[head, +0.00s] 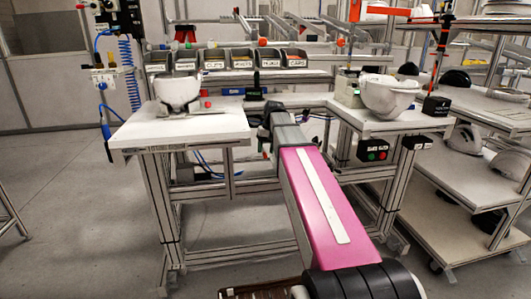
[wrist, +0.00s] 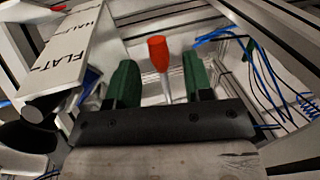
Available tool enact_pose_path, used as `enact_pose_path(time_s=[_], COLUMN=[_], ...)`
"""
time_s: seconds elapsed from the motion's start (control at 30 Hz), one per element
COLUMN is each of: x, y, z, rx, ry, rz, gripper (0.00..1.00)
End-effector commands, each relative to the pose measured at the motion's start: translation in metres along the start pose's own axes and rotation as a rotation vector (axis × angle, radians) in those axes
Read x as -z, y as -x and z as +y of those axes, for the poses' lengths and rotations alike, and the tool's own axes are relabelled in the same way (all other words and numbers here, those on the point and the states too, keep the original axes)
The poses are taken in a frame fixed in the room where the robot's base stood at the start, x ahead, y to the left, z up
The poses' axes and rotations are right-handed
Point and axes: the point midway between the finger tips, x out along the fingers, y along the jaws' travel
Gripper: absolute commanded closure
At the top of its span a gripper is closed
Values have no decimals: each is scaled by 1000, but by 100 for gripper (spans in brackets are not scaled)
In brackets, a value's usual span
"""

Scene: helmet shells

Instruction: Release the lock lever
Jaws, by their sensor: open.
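The lock lever appears to be the pale rod with a red knob (wrist: 158,53) in the wrist view. It stands upright in the picture, between the two green fingers of my gripper (wrist: 158,80). My gripper is open, with a clear gap on each side of the lever and no visible contact. I cannot tell whether the knob is level with the fingertips or beyond them. In the head view my arm reaches forward to the gap between the two workbenches, and my gripper (head: 273,112) shows small and dark there. I cannot make out the lever in that view.
A left workbench (head: 135,132) carries a white helmet shell (head: 178,92). A right bench (head: 350,120) carries another shell (head: 390,97). Labelled bins (head: 243,58) line the back. In the wrist view, a panel marked FLAT (wrist: 75,50) and blue cables (wrist: 265,75) flank my gripper.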

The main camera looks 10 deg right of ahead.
Motion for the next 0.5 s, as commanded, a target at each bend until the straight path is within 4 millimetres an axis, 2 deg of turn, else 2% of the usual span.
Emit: enact_pose_path(time_s=[0.2, 0.5], x=[0, 0], y=[-14, -15], z=[0, 0], rx=[0, 0], ry=[0, 0], rz=[-1, 0], gripper=[53, 53])
